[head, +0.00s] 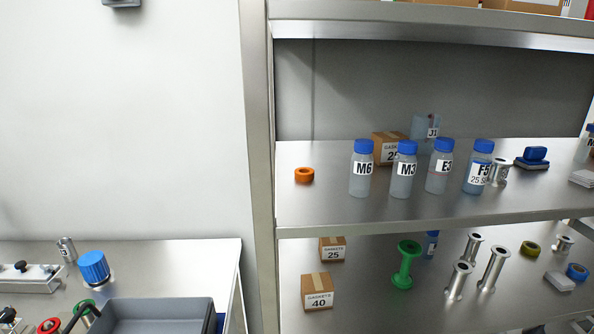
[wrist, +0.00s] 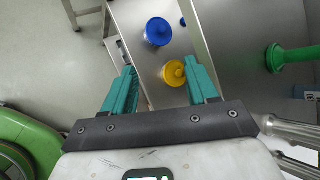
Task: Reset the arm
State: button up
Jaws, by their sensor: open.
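My gripper (wrist: 160,78) shows in the wrist view with its two teal fingers spread apart and nothing held between them. A yellow round part (wrist: 174,73) shows beyond the fingertips, by the right finger, and a blue round part (wrist: 158,31) lies farther up. I cannot tell how far below the fingers they are. My arm and gripper do not show in the head view.
A metal shelf (head: 430,222) holds bottles, including M6 (head: 362,170) and M3 (head: 404,172). Below are gasket boxes (head: 317,291) and a green spool (head: 405,264), perhaps the green part in the wrist view (wrist: 291,58). A grey tray (head: 160,315) is on the left bench.

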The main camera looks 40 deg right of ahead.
jog(key=s+a+f+n+g, duration=0.3)
jog(key=a+n, duration=0.4)
jog(key=n, duration=0.5)
jog(key=s+a+f+n+g, duration=0.4)
jog(key=a+n, duration=0.4)
jog(key=n, duration=0.3)
jog(key=shift+a+n+g+h, duration=0.15)
jog(key=shift+n+g+h, duration=0.15)
jog(key=shift+n+h, duration=0.1)
jog(key=shift+s, duration=0.1)
